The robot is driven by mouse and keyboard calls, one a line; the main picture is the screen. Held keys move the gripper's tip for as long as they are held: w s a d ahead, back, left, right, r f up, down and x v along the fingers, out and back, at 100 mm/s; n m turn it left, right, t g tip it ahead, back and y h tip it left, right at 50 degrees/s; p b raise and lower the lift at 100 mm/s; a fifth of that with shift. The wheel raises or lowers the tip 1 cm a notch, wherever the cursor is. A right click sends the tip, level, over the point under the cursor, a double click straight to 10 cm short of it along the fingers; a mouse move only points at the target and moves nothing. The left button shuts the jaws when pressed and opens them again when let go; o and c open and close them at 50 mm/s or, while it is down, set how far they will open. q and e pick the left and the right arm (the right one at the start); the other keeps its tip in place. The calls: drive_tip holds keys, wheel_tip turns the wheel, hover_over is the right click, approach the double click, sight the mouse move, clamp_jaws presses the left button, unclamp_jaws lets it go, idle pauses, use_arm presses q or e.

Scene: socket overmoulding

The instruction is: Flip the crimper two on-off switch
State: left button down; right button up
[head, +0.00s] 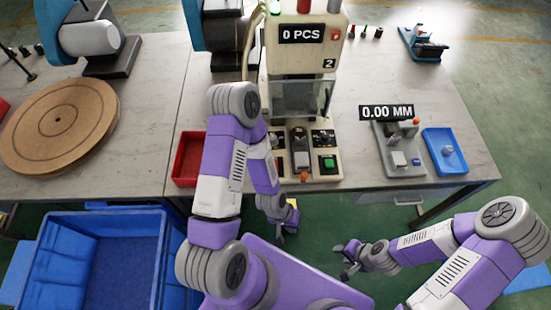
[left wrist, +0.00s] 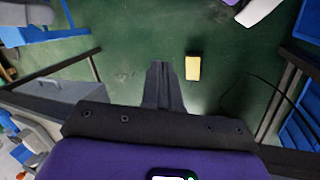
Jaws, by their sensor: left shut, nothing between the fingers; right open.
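Crimper two (head: 301,62), a cream machine marked "2" with a "0 PCS" display, stands on the table at the back centre. A small red-orange switch-like part (head: 336,35) shows at the right of its display; I cannot tell if it is the on-off switch or which way it is set. My left gripper (head: 281,238) is shut and empty, low in front of the table edge, away from the crimper. Its closed fingers (left wrist: 163,84) point over the floor in the left wrist view. My right gripper (head: 344,266) is open and empty, low at centre right.
The crimper base carries a green button (head: 328,163). A red bin (head: 188,160) stands left of it. A gauge with a "0.00 MM" display (head: 386,112) and a blue tray (head: 445,152) stand right. A large blue crate (head: 95,262) is front left. A yellow block (left wrist: 193,68) lies below.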

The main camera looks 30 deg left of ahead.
use_arm(q)
drive_tip(key=w+a+r+n+y+p, duration=0.1)
drive_tip(key=w+a+r+n+p, duration=0.3)
drive_tip(key=r+n, duration=0.3)
drive_tip(key=w+a+r+n+t+y+p, duration=0.1)
drive_tip(key=w+a+r+n+y+p, duration=0.1)
drive_tip(key=w+a+r+n+p, duration=0.2)
drive_tip(key=w+a+r+n+y+p, duration=0.2)
drive_tip(key=w+a+r+n+p, duration=0.3)
drive_tip(key=r+n, duration=0.5)
drive_tip(key=shift+a+r+n+t+p, duration=0.3)
drive_tip(key=shift+a+r+p, duration=0.45)
drive_tip(key=shift+p, duration=0.35)
drive_tip(key=f+b, duration=0.2)
drive_tip(key=f, duration=0.2)
drive_tip(key=w+a+f+b, duration=0.1)
drive_tip(key=f+b, duration=0.2)
drive_tip(key=f, duration=0.1)
drive_tip(key=w+f+b, duration=0.1)
drive_tip(key=f+b, duration=0.1)
drive_tip(key=f, duration=0.2)
drive_tip(key=shift+w+a+f+b, duration=0.15)
drive_tip(key=shift+f+b, duration=0.2)
drive_tip(key=shift+f, duration=0.05)
drive_tip(key=shift+w+f, duration=0.15)
drive_tip(key=shift+f, duration=0.3)
